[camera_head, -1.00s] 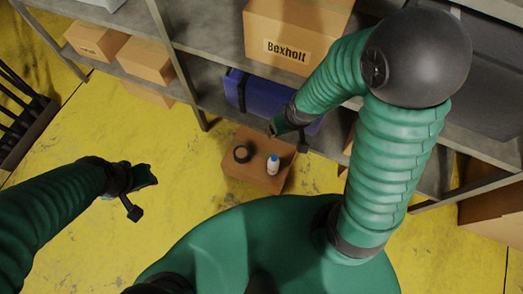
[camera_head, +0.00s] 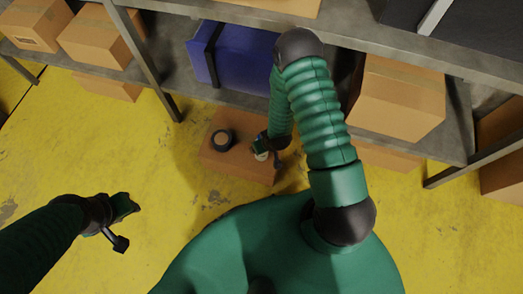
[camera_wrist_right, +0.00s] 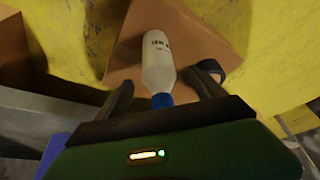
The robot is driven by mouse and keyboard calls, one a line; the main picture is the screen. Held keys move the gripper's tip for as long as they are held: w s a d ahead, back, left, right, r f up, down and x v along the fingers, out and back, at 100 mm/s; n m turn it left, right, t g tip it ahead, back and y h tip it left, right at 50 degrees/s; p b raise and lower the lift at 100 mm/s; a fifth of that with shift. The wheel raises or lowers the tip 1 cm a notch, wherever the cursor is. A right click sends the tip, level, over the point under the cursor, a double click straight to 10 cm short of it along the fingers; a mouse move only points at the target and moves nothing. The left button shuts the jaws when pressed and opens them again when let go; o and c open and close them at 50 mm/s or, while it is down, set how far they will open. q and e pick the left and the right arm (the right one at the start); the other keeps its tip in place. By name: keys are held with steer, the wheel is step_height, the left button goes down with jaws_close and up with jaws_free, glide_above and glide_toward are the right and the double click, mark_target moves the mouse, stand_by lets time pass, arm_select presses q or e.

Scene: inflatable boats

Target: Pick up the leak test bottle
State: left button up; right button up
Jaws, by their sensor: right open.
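The leak test bottle (camera_wrist_right: 158,65), white with dark print and a blue cap, stands on a cardboard box (camera_head: 240,170). In the wrist view it lies between the two dark fingers of my open right gripper (camera_wrist_right: 161,82), its cap toward the palm. I cannot tell whether the fingers touch it. In the head view my right gripper (camera_head: 264,148) is over the box's right part, and only a bit of white bottle (camera_head: 262,156) shows below it. My left gripper (camera_head: 124,206) hangs over the yellow floor at the left, away from the box; its jaws are unclear.
A black ring-shaped roll (camera_head: 222,140) lies on the box, left of my right gripper. Behind stands a grey metal shelf (camera_head: 180,66) with a blue case (camera_head: 238,58) and cardboard boxes (camera_head: 398,97). The yellow floor (camera_head: 110,150) left of the box is clear.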

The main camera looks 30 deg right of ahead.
steer(key=shift+b+x, duration=0.4)
steer(key=shift+x, duration=0.5)
steer(key=b+x, duration=0.2)
steer(key=x, duration=0.2)
steer(key=shift+w+d+b, duration=0.1)
steer(key=shift+d+b, duration=0.1)
steer(key=shift+b, duration=0.2)
jaws_close()
